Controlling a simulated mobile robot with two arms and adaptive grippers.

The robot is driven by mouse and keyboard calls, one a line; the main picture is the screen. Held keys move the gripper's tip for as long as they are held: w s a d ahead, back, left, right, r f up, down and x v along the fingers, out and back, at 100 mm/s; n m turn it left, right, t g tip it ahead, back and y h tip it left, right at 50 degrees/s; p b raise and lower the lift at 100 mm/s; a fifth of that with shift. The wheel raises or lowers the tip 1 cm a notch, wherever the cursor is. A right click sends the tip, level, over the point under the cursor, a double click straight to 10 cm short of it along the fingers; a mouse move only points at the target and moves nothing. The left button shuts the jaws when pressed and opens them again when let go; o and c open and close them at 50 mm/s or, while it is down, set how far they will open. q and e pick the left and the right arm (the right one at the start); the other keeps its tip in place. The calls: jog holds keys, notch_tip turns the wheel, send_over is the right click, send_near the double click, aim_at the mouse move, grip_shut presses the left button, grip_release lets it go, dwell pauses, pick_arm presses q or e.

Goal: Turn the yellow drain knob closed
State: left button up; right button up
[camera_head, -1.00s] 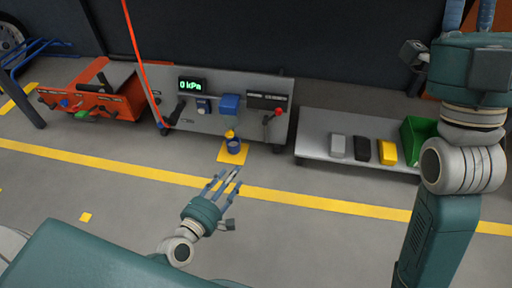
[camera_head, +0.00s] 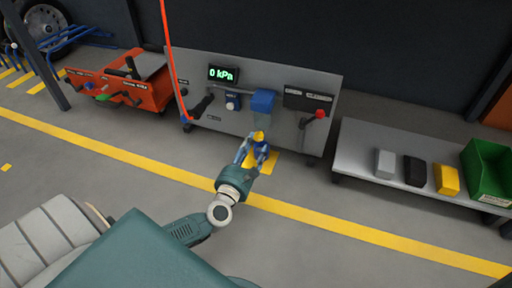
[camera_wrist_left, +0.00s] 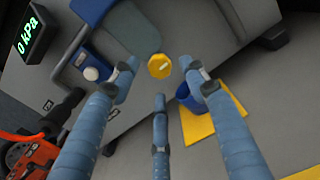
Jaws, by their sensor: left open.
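The yellow drain knob (camera_head: 259,136) sits low at the front of the grey machine panel (camera_head: 215,112). In the left wrist view the knob (camera_wrist_left: 160,66) is a round yellow disc with a pale mark, ahead of the fingers and between their tips. My left gripper (camera_head: 254,158) is open, with its blue fingers around the knob's area; in the wrist view (camera_wrist_left: 160,85) the fingers are spread and the knob looks clear of them. A blue cup (camera_wrist_left: 189,97) is below the knob, partly hidden by a finger. My right gripper is out of view.
A display (camera_head: 222,74) reads 0 kPa. A red-knobbed lever (camera_head: 320,114) is at the panel's right. An orange machine (camera_head: 145,92) stands left. A grey bench (camera_head: 350,148) at right bears three blocks and a green bin (camera_head: 490,172). A yellow floor square (camera_wrist_left: 228,104) lies beneath the cup.

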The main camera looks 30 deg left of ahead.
aim_at(259, 137)
pick_arm(q)
jog(key=shift+b+x, duration=0.3)
jog(key=shift+x, duration=0.9)
grip_shut()
